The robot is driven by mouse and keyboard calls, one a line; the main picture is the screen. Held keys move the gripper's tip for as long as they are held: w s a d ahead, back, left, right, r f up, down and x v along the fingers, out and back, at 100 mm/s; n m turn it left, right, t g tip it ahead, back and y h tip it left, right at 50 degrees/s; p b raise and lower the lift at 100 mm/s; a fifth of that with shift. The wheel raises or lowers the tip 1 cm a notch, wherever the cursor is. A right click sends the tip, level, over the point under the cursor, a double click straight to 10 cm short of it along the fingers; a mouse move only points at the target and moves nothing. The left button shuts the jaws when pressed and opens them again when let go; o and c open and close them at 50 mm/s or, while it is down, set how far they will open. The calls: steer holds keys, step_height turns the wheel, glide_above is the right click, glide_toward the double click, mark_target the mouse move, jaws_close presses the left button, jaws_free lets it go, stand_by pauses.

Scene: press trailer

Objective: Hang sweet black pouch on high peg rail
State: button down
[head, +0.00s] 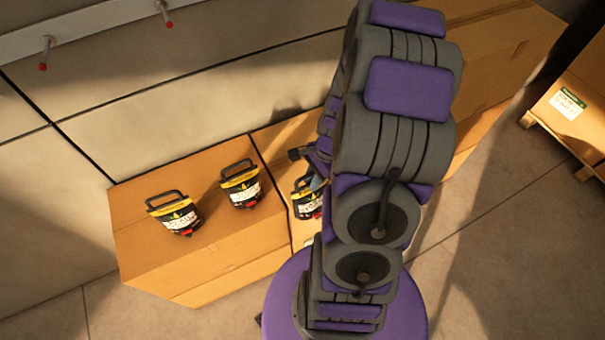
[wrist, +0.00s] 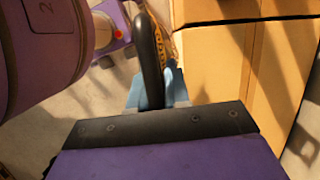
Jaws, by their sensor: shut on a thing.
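Two black pouches with yellow bands and white labels, the left pouch (head: 175,213) and the middle pouch (head: 241,184), stand on a cardboard box. A third, similar black pouch (head: 307,203) is at my gripper (head: 315,184), partly hidden by my arm. In the wrist view my gripper (wrist: 160,92) is shut on a black handle loop (wrist: 151,50), with light blue finger pads around it. Which label reads sweet is too small to tell. The high peg rail (head: 85,31) is on the wall at upper left, with two red-tipped pegs showing, both bare.
The cardboard box (head: 200,285) stands against the pale wall, with more boxes (head: 500,50) behind my arm to the right. Another labelled box (head: 580,105) on a pallet is at far right. Wall space between box and rail is clear.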

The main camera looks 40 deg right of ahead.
steer(key=shift+w, duration=0.1)
steer(key=w+d+f+b, duration=0.1)
steer(key=w+d+f, duration=0.1)
steer(key=w+d, duration=0.2)
steer(key=w+d+f+b, duration=0.2)
steer(key=w+d, duration=0.2)
steer(key=w, duration=0.5)
steer(key=shift+d+f, duration=0.25)
steer(key=shift+d, duration=0.15)
stand_by(0.5)
steer(key=shift+w, duration=0.1)
steer(key=c, duration=1.1)
jaws_free()
steer(key=shift+f, duration=0.15)
steer(key=shift+f+b, duration=0.15)
steer(key=shift+b, duration=0.55)
steer(key=p+v, duration=0.5)
steer(key=v, duration=1.2)
steer(key=shift+s+r, duration=0.25)
steer(key=shift+r, duration=0.1)
